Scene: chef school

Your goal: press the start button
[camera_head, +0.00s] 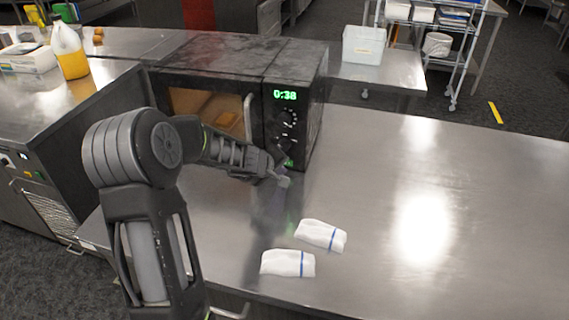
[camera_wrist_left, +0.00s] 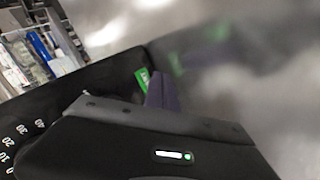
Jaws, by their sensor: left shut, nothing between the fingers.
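A black microwave (camera_head: 225,62) stands on the steel counter, with its door shut and a lit interior. Its green display (camera_head: 285,95) reads 0:38, with dials below it. The green start button (camera_head: 289,163) is low on the control panel. My left gripper (camera_head: 284,181) is shut and empty, with its tip close to the panel just below the button. In the left wrist view the green button (camera_wrist_left: 142,80) shows right beside the gripper tip (camera_wrist_left: 160,90); whether they touch I cannot tell. My right gripper is not in view.
Two folded white cloths (camera_head: 320,235) with blue stripes lie on the counter (camera_head: 400,180) in front of the microwave. The counter to the right is clear. A jug of yellow liquid (camera_head: 70,52) stands at the far left, and a white bin (camera_head: 364,44) stands behind.

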